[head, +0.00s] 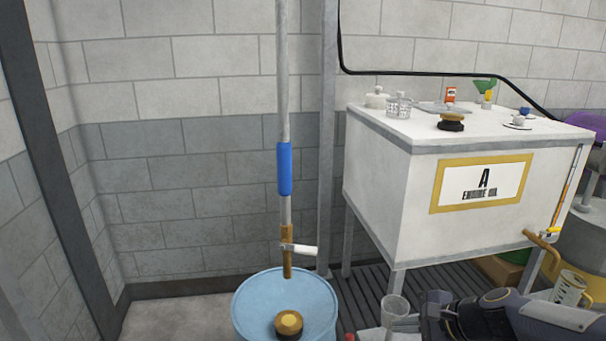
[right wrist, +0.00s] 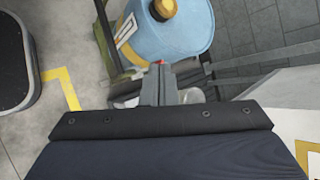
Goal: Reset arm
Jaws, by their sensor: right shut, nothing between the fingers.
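My right arm comes in at the lower right of the head view, and its gripper (head: 400,323) is low, in front of the white tank's legs. In the right wrist view the gripper (right wrist: 158,80) has its fingers together, with nothing seen between them. It is to the right of the blue drum (head: 250,296), apart from it as far as I can tell. The drum (right wrist: 185,35) also shows in the wrist view with its yellow-brown cap. My left gripper is not in view.
A white tank (head: 385,185) labelled A stands on legs, with small items on top and a brass tap (head: 542,240) at right. A clear beaker (head: 396,306) is by my right gripper, and a measuring jug (head: 569,288) is further right. A pipe with a blue sleeve (head: 285,168) rises behind the drum.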

